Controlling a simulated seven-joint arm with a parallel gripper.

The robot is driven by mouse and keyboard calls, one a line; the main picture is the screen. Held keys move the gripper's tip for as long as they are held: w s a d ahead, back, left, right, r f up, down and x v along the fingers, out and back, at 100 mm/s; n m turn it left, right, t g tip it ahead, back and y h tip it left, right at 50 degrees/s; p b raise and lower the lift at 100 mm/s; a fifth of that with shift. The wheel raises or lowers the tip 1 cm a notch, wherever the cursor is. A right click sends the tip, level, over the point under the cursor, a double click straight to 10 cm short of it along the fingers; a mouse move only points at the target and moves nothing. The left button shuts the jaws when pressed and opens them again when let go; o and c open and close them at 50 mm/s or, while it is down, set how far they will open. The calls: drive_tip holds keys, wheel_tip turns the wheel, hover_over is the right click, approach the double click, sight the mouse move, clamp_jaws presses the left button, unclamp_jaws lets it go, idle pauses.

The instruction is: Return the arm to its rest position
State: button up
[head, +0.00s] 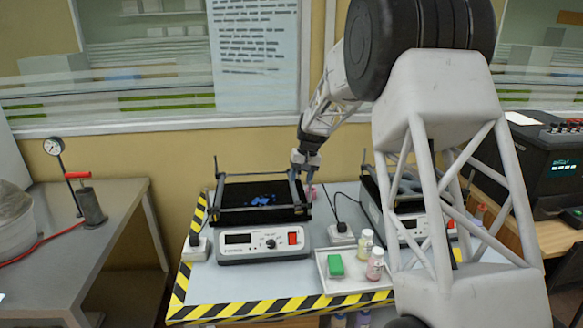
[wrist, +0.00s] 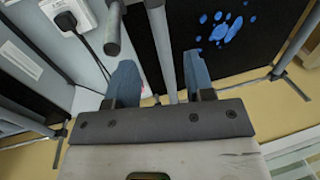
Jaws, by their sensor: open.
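My gripper (head: 305,168) is at the back right corner of the left shaker in the head view, close to its frame. In the wrist view my gripper (wrist: 160,78) has its two blue fingers apart with a grey rod of the shaker frame showing between them. I cannot tell whether the fingers touch the rod. The left shaker (head: 265,243) has a black top with blue spots (wrist: 222,28) on it. A small pink thing (head: 317,191) shows just right of the fingers in the head view, partly hidden.
A second shaker (head: 408,222) stands to the right, partly hidden behind my arm. A tray (head: 335,287) holds a green block (head: 335,264) and small bottles (head: 375,263) at the front. A grey table (head: 110,216) with a gauge pump (head: 90,205) is at the left. The wall and window are close behind.

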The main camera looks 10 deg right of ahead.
drive_tip(key=s+a+r+m+t+y, duration=0.2)
drive_tip(key=s+r+m+t, duration=0.15)
drive_tip(key=s+r, duration=1.7)
drive_tip(key=s+d+f+n+h, duration=0.1)
drive_tip(key=s+d+f, duration=0.1)
drive_tip(key=s, duration=1)
drive_tip(key=s+d+f+n+h, duration=0.1)
drive_tip(key=s+f, duration=0.3)
drive_tip(key=s, duration=0.9)
drive_tip(key=s+d+f+n+h, duration=0.1)
drive_tip(key=s+d+f+h, duration=0.1)
drive_tip(key=s, duration=1)
drive_tip(key=shift+s+d+f+g, duration=0.35)
drive_tip(key=shift+f+g, duration=0.1)
drive_tip(key=shift+f, duration=0.2)
drive_tip(key=shift+o, duration=0.6)
drive_tip(key=shift+w, duration=0.1)
